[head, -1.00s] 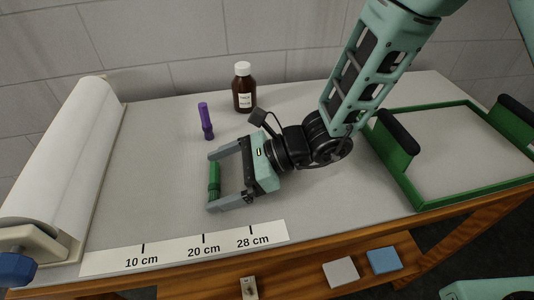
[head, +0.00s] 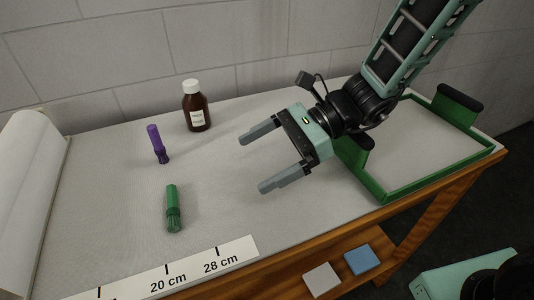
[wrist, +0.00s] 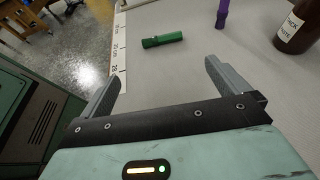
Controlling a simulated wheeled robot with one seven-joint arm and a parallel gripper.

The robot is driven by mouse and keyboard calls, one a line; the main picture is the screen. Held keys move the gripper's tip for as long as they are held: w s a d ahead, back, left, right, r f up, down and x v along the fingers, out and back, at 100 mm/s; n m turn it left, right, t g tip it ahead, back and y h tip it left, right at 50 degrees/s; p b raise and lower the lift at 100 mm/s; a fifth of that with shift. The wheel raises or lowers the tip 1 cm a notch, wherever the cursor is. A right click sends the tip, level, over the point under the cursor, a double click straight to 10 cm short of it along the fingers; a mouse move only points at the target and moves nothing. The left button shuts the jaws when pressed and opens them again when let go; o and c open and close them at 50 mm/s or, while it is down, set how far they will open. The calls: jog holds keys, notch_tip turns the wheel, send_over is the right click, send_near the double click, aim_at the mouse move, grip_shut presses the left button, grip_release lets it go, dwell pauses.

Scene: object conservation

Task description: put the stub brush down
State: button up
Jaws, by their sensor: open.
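The stub brush, a short green cylinder with a darker, ridged end (head: 172,206), lies on its side on the grey tabletop. In the head view its ridged end points toward the ruler strip. My gripper (head: 251,164) is open and empty, to the right of the brush and clear of it. In the wrist view the green brush (wrist: 162,40) lies beyond the spread fingers (wrist: 161,71), with bare table between.
A purple cylinder (head: 157,144) and a brown bottle with a white cap (head: 196,108) stand behind the brush. A ruler strip (head: 190,270) runs along the front edge. A green-framed tray (head: 425,184) is at right, a white roll (head: 28,190) at left.

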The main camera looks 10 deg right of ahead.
jog(key=shift+d+r, duration=0.1)
jog(key=shift+d, duration=0.2)
jog(key=s+n+g+h, duration=0.1)
jog(key=s+n, duration=0.2)
jog(key=s+n+g+h, duration=0.1)
jog(key=s+n+h, duration=0.1)
jog(key=s+n, duration=0.1)
jog(key=s+d+n+g+h, duration=0.1)
jog(key=s+n+h, duration=0.1)
jog(key=s+n, duration=0.1)
jog(key=shift+s+f, duration=0.2)
jog(key=shift+s, duration=0.45)
jog(key=s+d+n+t+h, duration=0.3)
jog(key=d+n+h, duration=0.3)
jog(key=n, duration=0.7)
jog(key=shift+s+d+f+n+t+h, duration=0.25)
jog(key=shift+s+n+t+h, duration=0.1)
jog(key=shift+t+h, duration=0.25)
jog(key=shift+w+d+r+n+t, duration=0.1)
jog(key=shift+n+t, duration=0.2)
jog(key=shift+n, duration=0.15)
jog(key=c, duration=0.4)
jog(key=shift+w, duration=0.1)
jog(key=c, duration=0.8)
jog(key=shift+r, duration=0.1)
